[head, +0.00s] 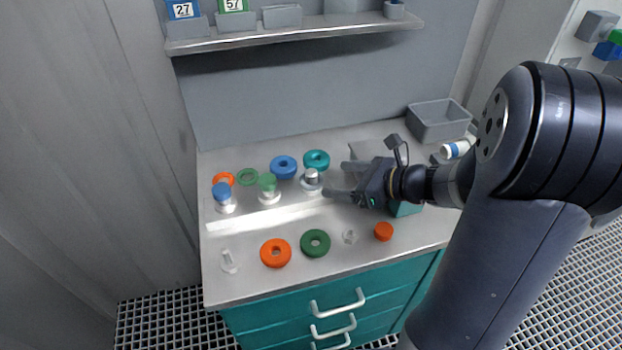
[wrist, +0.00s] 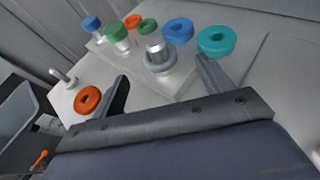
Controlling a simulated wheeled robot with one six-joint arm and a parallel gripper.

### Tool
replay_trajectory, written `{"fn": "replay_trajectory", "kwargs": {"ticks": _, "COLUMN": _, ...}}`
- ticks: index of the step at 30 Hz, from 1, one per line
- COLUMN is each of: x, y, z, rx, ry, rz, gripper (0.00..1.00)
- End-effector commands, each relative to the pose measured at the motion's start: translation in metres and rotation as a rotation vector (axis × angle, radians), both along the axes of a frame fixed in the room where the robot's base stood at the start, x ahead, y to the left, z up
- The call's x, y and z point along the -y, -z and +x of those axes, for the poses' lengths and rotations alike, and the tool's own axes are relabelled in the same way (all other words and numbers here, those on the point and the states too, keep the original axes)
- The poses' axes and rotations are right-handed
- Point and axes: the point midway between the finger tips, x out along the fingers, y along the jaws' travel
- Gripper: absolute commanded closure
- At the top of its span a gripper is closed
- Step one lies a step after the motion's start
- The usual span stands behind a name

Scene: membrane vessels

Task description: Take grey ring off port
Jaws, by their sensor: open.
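The grey ring (head: 311,188) sits low around a short metallic port (head: 312,176), the rightmost of several ports in a row on a pale block. In the wrist view the grey ring (wrist: 160,66) is around the base of the upright silver port (wrist: 155,47). My gripper (head: 337,179) is open and empty, coming from the right, with its fingertips close to the ring. In the wrist view my gripper (wrist: 162,70) has one finger on each side of the ring, and a gap shows on both sides.
A blue-capped port (head: 222,192) and a green-capped port (head: 268,184) stand to the left. Behind are a blue ring (head: 283,167) and a teal ring (head: 316,159). In front lie an orange ring (head: 275,253) and a dark green ring (head: 315,243). A grey bin (head: 438,121) stands back right.

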Motion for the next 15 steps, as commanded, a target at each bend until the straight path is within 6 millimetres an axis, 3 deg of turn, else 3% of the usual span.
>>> {"fn": "replay_trajectory", "kwargs": {"ticks": 15, "x": -0.043, "y": 0.025, "z": 0.025, "rx": -0.001, "ry": -0.005, "rz": -0.002, "gripper": 0.25}}
